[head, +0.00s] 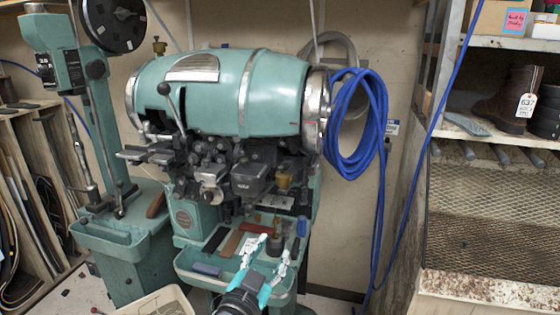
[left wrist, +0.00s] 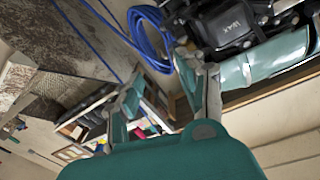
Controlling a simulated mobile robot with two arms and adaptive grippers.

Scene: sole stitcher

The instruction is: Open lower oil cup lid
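The teal sole stitcher (head: 220,95) stands in the middle of the head view. A brass oil cup (head: 284,180) sits low on its right side, below the drum; whether its lid is open is too small to tell. Another brass cup (head: 159,46) stands at the upper left of the drum. My left gripper (head: 268,252) is open and empty, over the machine's front tray, below and apart from the lower cup. In the left wrist view its two fingers (left wrist: 165,66) are spread with nothing between them. The lower cup cannot be made out there. My right gripper is not in view.
The machine's tray (head: 222,283) holds small items, and a dark cylinder (head: 277,243) stands beside my fingers. Blue hose (head: 352,130) hangs at the right. Shelves with a boot (head: 508,100) stand further right. A black box (left wrist: 232,22) shows in the wrist view.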

